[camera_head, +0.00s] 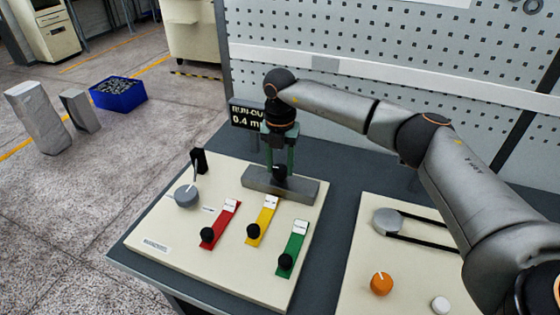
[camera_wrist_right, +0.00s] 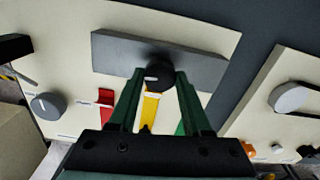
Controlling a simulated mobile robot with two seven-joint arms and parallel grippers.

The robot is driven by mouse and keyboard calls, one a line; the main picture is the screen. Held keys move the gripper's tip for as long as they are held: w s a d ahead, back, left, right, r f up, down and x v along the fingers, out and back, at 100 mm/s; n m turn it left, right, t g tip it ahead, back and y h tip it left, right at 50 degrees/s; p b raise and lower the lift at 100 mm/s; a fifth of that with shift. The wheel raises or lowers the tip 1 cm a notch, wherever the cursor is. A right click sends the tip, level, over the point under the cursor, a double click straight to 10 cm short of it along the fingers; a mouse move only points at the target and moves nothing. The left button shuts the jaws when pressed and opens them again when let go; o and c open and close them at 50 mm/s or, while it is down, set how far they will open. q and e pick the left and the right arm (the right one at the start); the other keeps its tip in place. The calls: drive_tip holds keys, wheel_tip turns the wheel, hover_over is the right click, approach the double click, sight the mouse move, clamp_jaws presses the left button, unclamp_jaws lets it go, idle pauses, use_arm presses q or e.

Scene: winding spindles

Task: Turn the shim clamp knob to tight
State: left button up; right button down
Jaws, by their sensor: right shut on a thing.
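The black clamp knob (camera_head: 279,172) sits on the front of a grey block (camera_head: 300,190) at the back of the cream panel. My right gripper (camera_head: 279,170) reaches down from above and is shut on the knob. In the right wrist view, the two green fingers (camera_wrist_right: 158,76) stand on either side of the dark round knob (camera_wrist_right: 158,78), in front of the grey block (camera_wrist_right: 205,68). A small white mark shows on the knob, too small to read. My left gripper is not in view.
Red (camera_head: 220,223), yellow (camera_head: 262,220) and green (camera_head: 292,250) strips with black knobs lie in front. A grey dial (camera_head: 187,195) is at left. A display (camera_head: 247,115) reads "RUN-OU", "0.4 m", partly hidden. A second panel (camera_head: 350,290) with an orange knob (camera_head: 381,284) is at right.

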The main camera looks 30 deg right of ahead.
sight(280, 168)
drive_tip(key=shift+r+m, duration=0.1)
drive_tip(key=shift+m, duration=0.5)
drive_tip(key=shift+w, duration=0.1)
drive_tip(key=shift+c, duration=1.7)
unclamp_jaws()
wheel_tip(280, 168, up, 12)
drive_tip(key=shift+r+b, duration=0.2)
drive_tip(key=shift+b, duration=0.25)
